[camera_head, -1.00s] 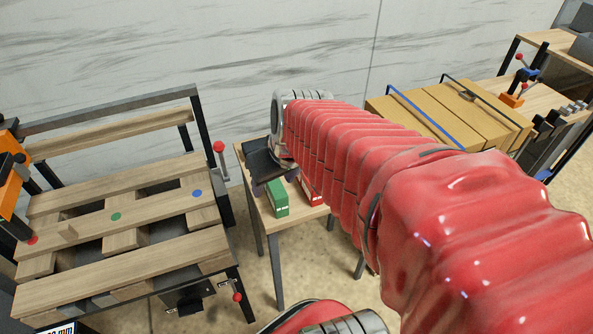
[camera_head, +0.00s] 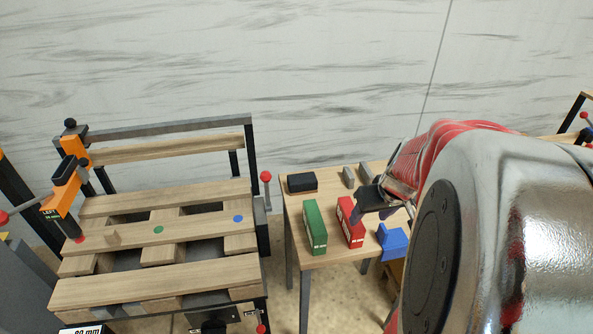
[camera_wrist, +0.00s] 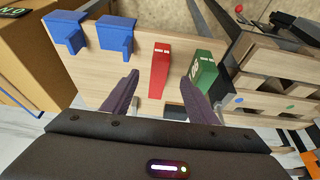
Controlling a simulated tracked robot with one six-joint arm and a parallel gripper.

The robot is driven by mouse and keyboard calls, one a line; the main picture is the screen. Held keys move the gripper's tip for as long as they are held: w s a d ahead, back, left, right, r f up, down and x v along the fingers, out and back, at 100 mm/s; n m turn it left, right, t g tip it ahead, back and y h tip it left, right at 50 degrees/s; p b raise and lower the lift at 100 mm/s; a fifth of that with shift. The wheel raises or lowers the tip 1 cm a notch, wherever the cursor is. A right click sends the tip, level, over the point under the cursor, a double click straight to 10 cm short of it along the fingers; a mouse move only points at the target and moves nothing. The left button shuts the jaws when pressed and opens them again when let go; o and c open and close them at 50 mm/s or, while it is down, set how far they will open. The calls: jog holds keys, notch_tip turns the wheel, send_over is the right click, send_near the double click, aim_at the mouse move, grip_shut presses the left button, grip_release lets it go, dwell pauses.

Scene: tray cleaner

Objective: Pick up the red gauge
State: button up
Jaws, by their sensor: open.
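The red gauge (camera_head: 350,222) is a red block with white marks, standing on the small wooden table between a green block and a blue block. In the wrist view the red gauge (camera_wrist: 159,70) lies ahead of and between my two fingers. My gripper (camera_head: 368,212) is above the table, close to the red gauge's right side in the head view. In the wrist view my gripper (camera_wrist: 157,88) has its two dark purple fingers spread apart with nothing held between them. Whether a finger touches the gauge is hard to tell.
The green block (camera_head: 314,227) stands left of the red gauge, and a blue block (camera_head: 392,241) to its right. A black block (camera_head: 302,182) and small grey pieces (camera_head: 349,177) sit at the table's back. A slatted wooden rack (camera_head: 160,265) stands left.

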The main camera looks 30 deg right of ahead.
aim_at(357, 226)
jog(key=x, duration=0.8)
jog(key=shift+w+f, duration=0.1)
jog(key=shift+f, duration=0.15)
jog(key=shift+w+x, duration=0.2)
jog(key=shift+x, duration=1.1)
jog(key=shift+w+x, duration=0.2)
jog(key=shift+x, duration=1.1)
jog(key=shift+d, duration=0.15)
grip_shut()
jog(key=shift+r, duration=0.3)
